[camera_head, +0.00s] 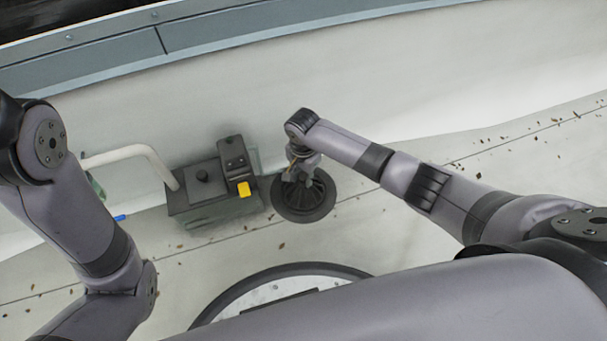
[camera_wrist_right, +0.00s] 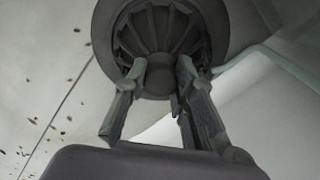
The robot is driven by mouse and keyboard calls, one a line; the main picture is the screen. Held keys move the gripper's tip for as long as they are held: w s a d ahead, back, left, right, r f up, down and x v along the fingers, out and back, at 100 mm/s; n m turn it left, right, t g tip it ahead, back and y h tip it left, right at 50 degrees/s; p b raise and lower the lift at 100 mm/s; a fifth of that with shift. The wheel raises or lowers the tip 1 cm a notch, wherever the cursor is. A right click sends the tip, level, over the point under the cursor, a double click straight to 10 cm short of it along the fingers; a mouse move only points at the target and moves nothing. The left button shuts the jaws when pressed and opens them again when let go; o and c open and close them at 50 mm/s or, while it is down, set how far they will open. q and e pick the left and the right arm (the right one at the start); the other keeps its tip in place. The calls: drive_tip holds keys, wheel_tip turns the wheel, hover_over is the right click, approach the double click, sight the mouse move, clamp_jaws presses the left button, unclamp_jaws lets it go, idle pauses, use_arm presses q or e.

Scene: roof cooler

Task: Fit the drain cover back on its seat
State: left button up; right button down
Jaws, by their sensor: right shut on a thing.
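The drain cover (camera_head: 318,191) is a dark, round, ribbed piece with a wide black rim around it, on the pale roof right of the middle machine. In the right wrist view the ribbed drain cover (camera_wrist_right: 155,25) fills the top middle. My right gripper (camera_head: 302,172) comes down over it from above. In the wrist view its two fingers (camera_wrist_right: 163,75) are shut on the cover's central part. The gripper hides part of the cover. I cannot tell whether the outer rim is the cover's or the seat's. My left arm shows at the left, but its gripper is out of view.
A dark grey box-like unit (camera_head: 203,190) with a yellow part (camera_head: 244,189) and a pale hose (camera_head: 128,152) stands just left of the cover. A wall with a blue-grey ledge (camera_head: 90,68) runs along the back. Dry leaf bits lie scattered. The roof to the right is mostly clear.

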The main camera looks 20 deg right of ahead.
drive_tip(key=shift+f, duration=0.1)
drive_tip(key=c, duration=1.2)
unclamp_jaws()
drive_tip(key=shift+c, duration=0.2)
drive_tip(key=o, duration=0.5)
